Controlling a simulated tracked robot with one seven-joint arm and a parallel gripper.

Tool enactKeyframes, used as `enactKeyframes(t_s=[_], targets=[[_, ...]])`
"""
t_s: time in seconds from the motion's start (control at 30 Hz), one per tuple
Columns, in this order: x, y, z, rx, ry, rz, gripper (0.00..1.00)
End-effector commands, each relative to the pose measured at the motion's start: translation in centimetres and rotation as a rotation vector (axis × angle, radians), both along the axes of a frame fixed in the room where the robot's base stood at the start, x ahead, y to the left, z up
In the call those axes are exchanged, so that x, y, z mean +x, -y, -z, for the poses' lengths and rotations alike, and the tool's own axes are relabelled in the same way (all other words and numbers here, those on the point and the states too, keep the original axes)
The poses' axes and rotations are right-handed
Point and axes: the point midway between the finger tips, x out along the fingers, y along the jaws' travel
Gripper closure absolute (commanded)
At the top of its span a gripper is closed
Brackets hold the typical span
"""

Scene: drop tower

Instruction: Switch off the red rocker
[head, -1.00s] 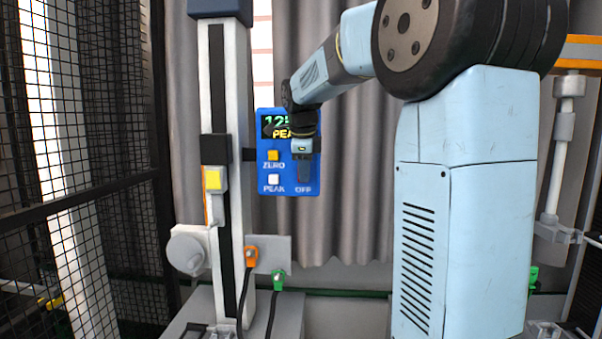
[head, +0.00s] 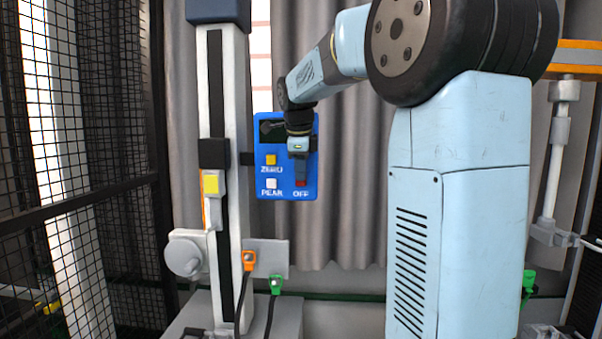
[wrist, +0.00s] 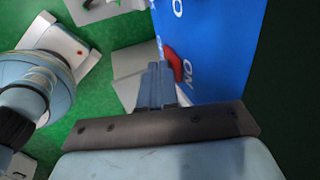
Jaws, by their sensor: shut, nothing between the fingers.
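The red rocker (head: 301,184) is at the lower right of the blue panel (head: 265,185), just above the word OFF. The panel's display (head: 268,130) is dark. My gripper (head: 301,172) is in front of the panel's right side, with its shut fingers pointing down at the rocker and covering its upper part. In the wrist view the shut, empty fingers (wrist: 157,75) are beside the red rocker (wrist: 174,65), near the word ON. I cannot tell whether they touch it.
A yellow button (head: 271,159) and a white button (head: 271,183) are on the panel's left side. A white column (head: 215,90) with a yellow-marked carriage (head: 211,184) stands left of the panel. Orange (head: 249,260) and green (head: 276,284) plugs with cables are below. Black mesh is at far left.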

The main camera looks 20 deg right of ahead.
Motion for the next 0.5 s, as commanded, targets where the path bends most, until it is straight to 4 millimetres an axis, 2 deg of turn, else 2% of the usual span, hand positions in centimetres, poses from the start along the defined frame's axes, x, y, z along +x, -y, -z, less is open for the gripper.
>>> enactKeyframes(t_s=[0.27, 0.47, 0.5], targets=[[-0.6, -0.3, 0.2, -0.001, 0.000, 0.001, 1.00], [-2.7, -1.7, 0.7, 0.000, 0.001, 0.003, 1.00], [-3.0, -1.9, -0.2, -0.001, 0.004, 0.003, 1.00]])
